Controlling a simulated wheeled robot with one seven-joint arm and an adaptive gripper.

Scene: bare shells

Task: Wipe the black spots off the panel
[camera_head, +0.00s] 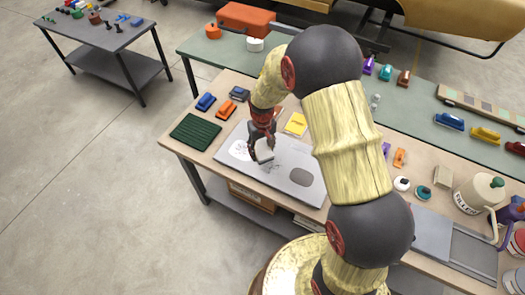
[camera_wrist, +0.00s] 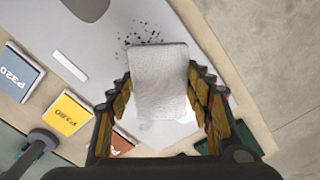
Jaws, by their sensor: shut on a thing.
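The light grey panel (camera_head: 232,152) lies flat on the wooden workbench. My gripper (camera_head: 262,146) is over it, shut on a whitish block-shaped pad (camera_head: 264,152). In the wrist view the pad (camera_wrist: 158,82) sits between the two fingers of my gripper (camera_wrist: 160,95). A cluster of small black spots (camera_wrist: 146,36) shows on the panel (camera_wrist: 105,48) just beyond the pad's far edge. Any spots under the pad are hidden. I cannot tell whether the pad touches the panel.
A dark grey rounded patch (camera_head: 300,177) is on the panel. A green ribbed mat (camera_head: 196,132) lies to the left. A yellow pack (camera_head: 296,124) and a blue pack (camera_head: 239,93) lie behind.

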